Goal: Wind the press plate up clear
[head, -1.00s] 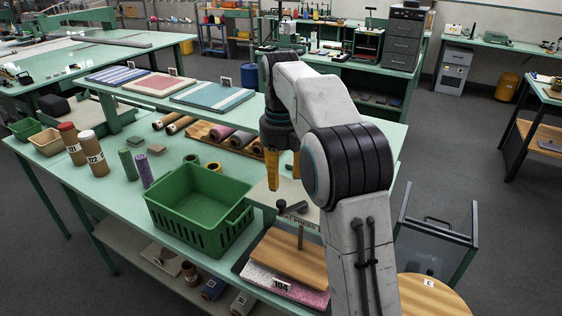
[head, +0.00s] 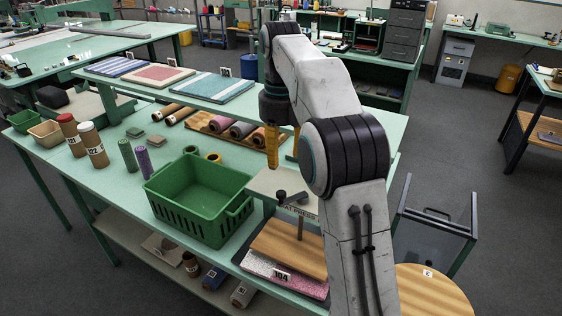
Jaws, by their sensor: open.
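The press (head: 270,184) stands at the near right end of the green bench, with a dark crank handle (head: 294,199) on its pale top. A screw (head: 301,228) runs from the top down to the wooden press plate (head: 286,246). The plate lies low over a pink and white tufted piece (head: 262,269) labelled 104; I see no clear gap between them. My gripper (head: 283,156) points down above the back of the press top, with its yellow fingers apart and empty. It is above and behind the handle, apart from it. My arm hides the press's right side.
A green basket (head: 160,204) stands just left of the press. Rolls lie in a wooden rack (head: 196,122) behind it, and carpet samples (head: 213,91) lie on the raised shelf. A round wooden stool (head: 445,296) and a grey-framed bin (head: 432,228) stand at the right.

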